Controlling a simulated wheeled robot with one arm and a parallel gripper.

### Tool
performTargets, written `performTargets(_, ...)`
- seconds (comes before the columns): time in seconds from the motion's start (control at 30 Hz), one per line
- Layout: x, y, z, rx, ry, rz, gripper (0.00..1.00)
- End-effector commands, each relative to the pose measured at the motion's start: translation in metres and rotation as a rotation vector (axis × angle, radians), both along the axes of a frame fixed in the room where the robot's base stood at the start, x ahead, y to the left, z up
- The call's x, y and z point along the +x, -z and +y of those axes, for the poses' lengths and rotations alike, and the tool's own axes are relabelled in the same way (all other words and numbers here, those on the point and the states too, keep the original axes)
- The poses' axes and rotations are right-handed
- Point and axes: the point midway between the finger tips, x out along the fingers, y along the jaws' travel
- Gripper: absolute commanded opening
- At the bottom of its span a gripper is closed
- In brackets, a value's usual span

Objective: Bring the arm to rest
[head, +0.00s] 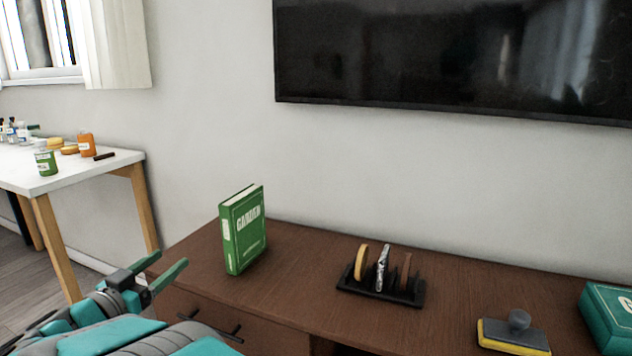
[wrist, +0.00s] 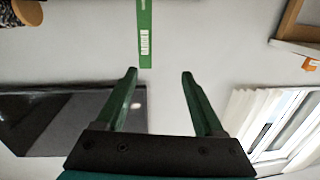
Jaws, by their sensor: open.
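My gripper (head: 170,266) is at the lower left of the head view, in front of the brown cabinet's left end. Its two green fingers are spread apart with nothing between them. In the wrist view the open gripper (wrist: 159,73) also shows empty. A green book (head: 243,230) stands upright on the cabinet, to the right of the fingers and apart from them. The book's green spine (wrist: 146,35) shows at the top of the wrist view, beyond the fingertips.
The brown cabinet (head: 300,252) carries a black rack (head: 380,290) holding upright items, a grey and yellow block (head: 513,334) and a teal box (head: 609,318). A white table (head: 70,175) with bottles stands at left. A dark screen (head: 450,55) hangs on the wall.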

Motion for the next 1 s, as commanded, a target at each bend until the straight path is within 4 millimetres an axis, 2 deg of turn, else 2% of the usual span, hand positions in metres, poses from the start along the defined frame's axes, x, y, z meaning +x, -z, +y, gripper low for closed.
performTargets(0.37, 0.048, -0.036, 0.011, 0.136, -0.242, 0.002, 0.70)
performTargets(0.5, 0.065, -0.060, 0.013, 0.201, -0.398, 0.014, 0.70)
performTargets(0.6, 0.070, -0.075, 0.011, 0.236, -0.536, 0.043, 0.70)
performTargets(0.73, 0.064, -0.086, 0.001, 0.249, -0.697, 0.104, 0.70)
performTargets(0.87, 0.047, -0.082, -0.020, 0.238, -0.828, 0.206, 0.70)
performTargets(1.0, 0.018, -0.058, -0.056, 0.200, -0.922, 0.362, 0.70)
